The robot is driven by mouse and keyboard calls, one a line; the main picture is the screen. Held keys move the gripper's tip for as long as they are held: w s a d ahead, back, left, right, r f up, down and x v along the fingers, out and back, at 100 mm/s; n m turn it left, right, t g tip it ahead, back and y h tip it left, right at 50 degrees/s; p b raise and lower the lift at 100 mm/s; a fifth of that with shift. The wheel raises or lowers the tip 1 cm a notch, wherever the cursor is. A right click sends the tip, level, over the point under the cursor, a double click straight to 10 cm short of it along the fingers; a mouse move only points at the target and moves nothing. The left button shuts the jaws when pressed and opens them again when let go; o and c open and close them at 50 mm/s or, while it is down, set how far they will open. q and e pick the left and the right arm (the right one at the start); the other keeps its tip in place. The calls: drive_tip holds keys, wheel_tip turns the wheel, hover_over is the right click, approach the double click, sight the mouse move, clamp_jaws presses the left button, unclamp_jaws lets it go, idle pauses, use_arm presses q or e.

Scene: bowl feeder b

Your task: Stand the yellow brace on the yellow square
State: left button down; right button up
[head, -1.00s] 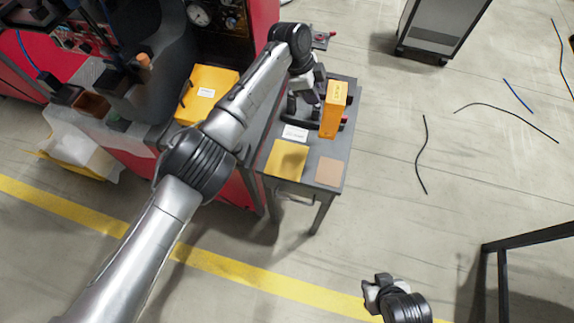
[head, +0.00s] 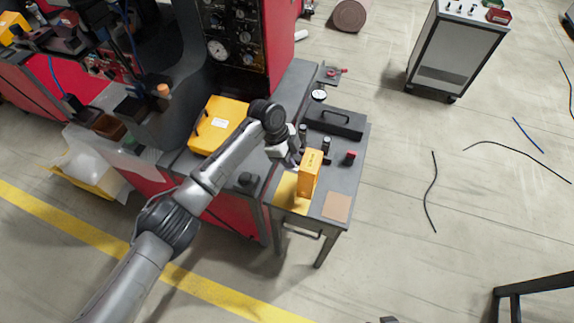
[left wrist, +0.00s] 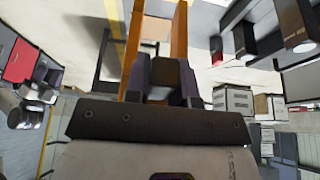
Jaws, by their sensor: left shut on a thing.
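The yellow brace (head: 311,176) is upright in the head view, gripped by my left gripper (head: 298,161) from its left side. Its lower end overlaps the right part of the yellow square (head: 287,188) on the small grey table. I cannot tell whether it touches the square or hangs just above it. In the left wrist view, two orange-yellow walls of the brace (left wrist: 133,45) flank the fingers of my left gripper (left wrist: 167,75). Only a dark sliver, likely of my right gripper (head: 388,320), shows at the bottom edge.
On the grey table (head: 325,232) lie a tan square (head: 337,206), right of the yellow one, and a black handled case (head: 335,121) at the back. Small dark parts, one red-topped (head: 349,158), stand behind the brace. A yellow case (head: 218,124) lies to the left.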

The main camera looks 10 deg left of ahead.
use_arm(q)
drive_tip(key=shift+s+a+f, duration=0.2)
drive_tip(key=shift+a+f, duration=0.1)
drive_tip(key=shift+a, duration=0.1)
drive_tip(key=shift+f, duration=2)
drive_tip(key=c, duration=1)
unclamp_jaws()
drive_tip(key=shift+o, duration=0.2)
drive_tip(key=v, duration=1.2)
drive_tip(key=shift+a, duration=0.1)
